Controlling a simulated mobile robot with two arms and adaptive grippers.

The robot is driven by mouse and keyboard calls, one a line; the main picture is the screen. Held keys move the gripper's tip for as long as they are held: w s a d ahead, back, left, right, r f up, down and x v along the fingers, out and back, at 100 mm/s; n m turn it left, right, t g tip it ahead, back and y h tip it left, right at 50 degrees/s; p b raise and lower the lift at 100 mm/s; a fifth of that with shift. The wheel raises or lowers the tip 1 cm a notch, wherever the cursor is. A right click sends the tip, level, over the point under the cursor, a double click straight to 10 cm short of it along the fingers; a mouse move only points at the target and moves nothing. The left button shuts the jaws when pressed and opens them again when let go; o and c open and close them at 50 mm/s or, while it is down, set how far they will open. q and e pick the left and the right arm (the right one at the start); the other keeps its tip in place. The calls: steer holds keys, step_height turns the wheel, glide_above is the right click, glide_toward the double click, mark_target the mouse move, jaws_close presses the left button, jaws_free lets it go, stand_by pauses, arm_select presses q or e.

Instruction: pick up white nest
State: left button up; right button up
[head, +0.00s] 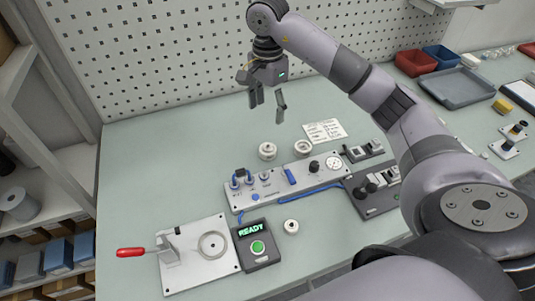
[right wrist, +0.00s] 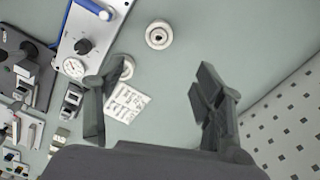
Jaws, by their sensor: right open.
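White round parts lie on the green table, and I cannot tell for sure which is the white nest. One ring-like part (head: 267,151) lies behind the long panel; it also shows whole in the right wrist view (right wrist: 159,35). A second one (head: 303,147) lies to its right; in the right wrist view (right wrist: 127,68) a finger partly hides it. A third, smaller white part (head: 291,226) lies in front of the panel. My right gripper (head: 268,104) is open and empty above the table, behind the first two parts. My left gripper is out of view.
The long panel (head: 250,201) with knobs and a gauge stands close in front of the two parts. A printed card (head: 324,131) lies behind them. A clamp plate (head: 196,272) and READY box (head: 257,263) stand at front left. The back left table is clear.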

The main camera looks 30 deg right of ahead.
steer(key=p, duration=0.2)
glide_above(269, 144)
steer(key=f, duration=0.8)
steer(key=shift+s+a+f, duration=0.1)
steer(key=shift+a+f, duration=0.1)
steer(key=shift+a, duration=0.05)
steer(key=shift+f, duration=0.5)
steer(key=shift+f+p, duration=0.35)
steer(key=shift+p, duration=0.05)
steer(key=f, duration=0.1)
steer(key=f+p, duration=0.1)
steer(key=f, duration=0.1)
steer(key=shift+d+f+p, duration=0.2)
steer(key=shift+f+p, duration=0.1)
steer(key=shift+f, duration=0.45)
steer(key=shift+c, duration=0.2)
steer(key=c, duration=1.2)
steer(key=shift+o, duration=0.2)
